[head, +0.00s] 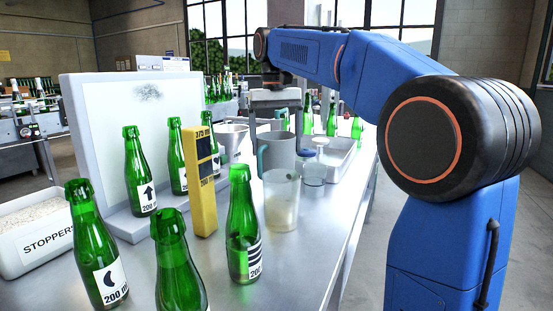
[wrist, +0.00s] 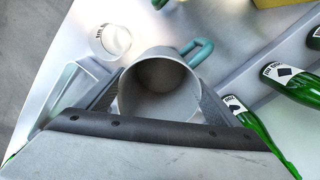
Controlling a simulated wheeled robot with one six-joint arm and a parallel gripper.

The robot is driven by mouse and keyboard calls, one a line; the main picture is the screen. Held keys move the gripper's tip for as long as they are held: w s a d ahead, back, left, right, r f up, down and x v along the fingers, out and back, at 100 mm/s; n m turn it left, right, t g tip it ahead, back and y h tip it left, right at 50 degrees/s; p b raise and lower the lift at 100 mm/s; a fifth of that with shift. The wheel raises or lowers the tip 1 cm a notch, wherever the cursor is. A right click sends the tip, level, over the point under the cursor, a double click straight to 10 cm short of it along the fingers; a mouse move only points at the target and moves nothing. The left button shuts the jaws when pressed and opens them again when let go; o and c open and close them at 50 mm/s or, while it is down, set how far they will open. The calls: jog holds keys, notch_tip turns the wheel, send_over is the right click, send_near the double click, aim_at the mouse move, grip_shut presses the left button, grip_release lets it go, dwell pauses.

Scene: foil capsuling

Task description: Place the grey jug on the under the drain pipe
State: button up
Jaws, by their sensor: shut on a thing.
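The grey jug (head: 280,150) with a teal handle is upright at the middle of the bench in the head view. My gripper (head: 275,112) comes down on it from above. In the wrist view the jug (wrist: 158,82) sits between the two fingers of my gripper (wrist: 160,100), its open mouth facing the camera and its teal handle towards the upper right. The gripper is shut on the jug. A cloudy beaker in front hides part of its base, so I cannot tell whether it touches the bench. I cannot make out the drain pipe.
The cloudy beaker (head: 282,205) and a small clear jar (head: 314,175) stand close in front.

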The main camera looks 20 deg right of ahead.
aim_at(277, 157)
jog(key=shift+f, duration=2.1)
jog(key=shift+f, duration=0.1)
jog(key=o, duration=1.5)
jog(key=shift+c, duration=0.2)
